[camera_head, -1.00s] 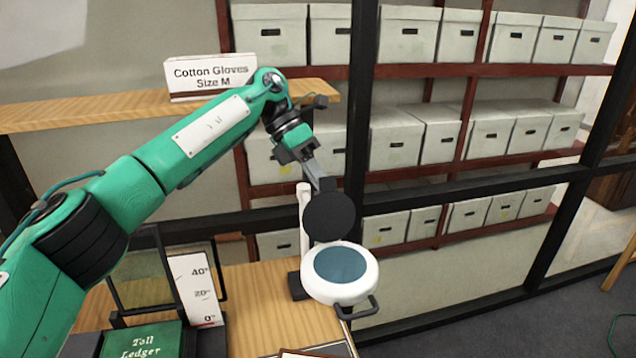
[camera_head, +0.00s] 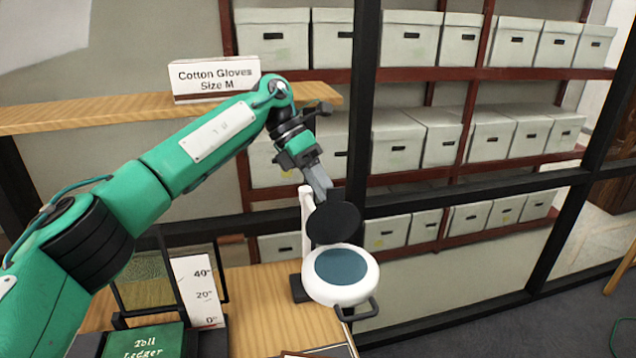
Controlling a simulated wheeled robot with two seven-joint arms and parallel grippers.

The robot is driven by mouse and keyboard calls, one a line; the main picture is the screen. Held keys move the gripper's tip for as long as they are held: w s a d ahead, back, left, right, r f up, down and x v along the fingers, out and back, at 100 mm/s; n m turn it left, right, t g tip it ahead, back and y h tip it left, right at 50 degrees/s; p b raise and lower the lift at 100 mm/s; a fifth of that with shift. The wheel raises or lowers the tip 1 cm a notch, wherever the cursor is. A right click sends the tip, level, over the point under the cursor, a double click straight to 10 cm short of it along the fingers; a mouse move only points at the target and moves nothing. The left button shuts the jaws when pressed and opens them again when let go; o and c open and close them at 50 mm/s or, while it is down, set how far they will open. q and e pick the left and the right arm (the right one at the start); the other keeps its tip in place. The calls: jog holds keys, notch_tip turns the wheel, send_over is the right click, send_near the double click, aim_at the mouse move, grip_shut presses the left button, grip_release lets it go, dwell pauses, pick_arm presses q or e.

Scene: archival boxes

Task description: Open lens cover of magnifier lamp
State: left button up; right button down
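The magnifier lamp has a round white head (camera_head: 372,275) with a blue-grey lens (camera_head: 340,266) showing and a dark handle loop (camera_head: 358,312) at its lower right. Its round black lens cover (camera_head: 336,223) stands raised and tilted at the far side of the head, leaving the lens uncovered. My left gripper (camera_head: 322,190) reaches down to the cover's upper edge and appears to touch it. Its fingers look close together, but I cannot tell whether they are shut or pinch the cover. My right gripper is not in view.
The lamp's white post (camera_head: 306,215) rises from a dark base (camera_head: 300,287) on the wooden desk (camera_head: 262,300). A Cotton Gloves box (camera_head: 215,80) sits on a wooden shelf. A black frame post (camera_head: 361,120) stands close behind my gripper.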

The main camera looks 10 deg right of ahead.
pick_arm(q)
jog(key=o, duration=0.6)
jog(key=f, duration=0.3)
jog(key=shift+s, duration=0.3)
jog(key=shift+c, duration=0.2)
jog(key=o, duration=0.4)
jog(key=shift+d, duration=0.15)
jog(key=shift+c, duration=0.2)
jog(key=shift+w+d, duration=0.15)
jog(key=shift+w, duration=0.35)
jog(key=shift+w+a+r, duration=0.2)
jog(key=shift+a+r, duration=0.1)
jog(key=v, duration=0.1)
jog(key=b+v, duration=0.1)
jog(key=shift+w+a+r, duration=0.1)
jog(key=shift+w+r, duration=0.15)
jog(key=shift+w, duration=0.15)
jog(key=c, duration=1.2)
send_near(325, 201)
jog(key=shift+w+r, duration=0.6)
jog(key=shift+w, duration=1.4)
jog(key=shift+c, duration=0.2)
jog(key=shift+d+p, duration=0.3)
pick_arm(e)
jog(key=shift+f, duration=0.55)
